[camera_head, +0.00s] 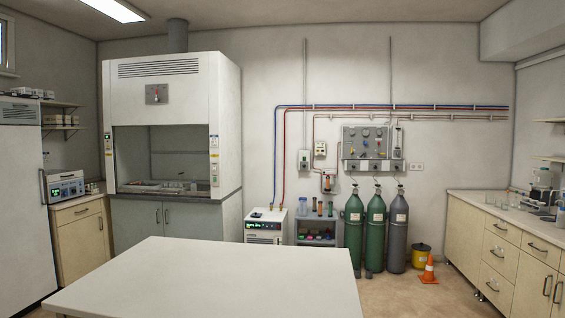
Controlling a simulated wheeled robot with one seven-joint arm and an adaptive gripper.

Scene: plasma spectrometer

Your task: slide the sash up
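The white fume hood (190,100) stands against the back wall at left, on a grey base cabinet. Its front opening (163,152) shows a dark interior with several small items low inside on the work surface. A clear sash pane cannot be made out, so I cannot tell how high the sash stands. My gripper is not in view.
A large white table (215,280) fills the front middle. A grey-white chiller (265,226) and gas cylinders (376,228) stand right of the hood. An orange cone (428,271) and yellow bin (421,256) are on the floor. Counters (495,245) line the right wall.

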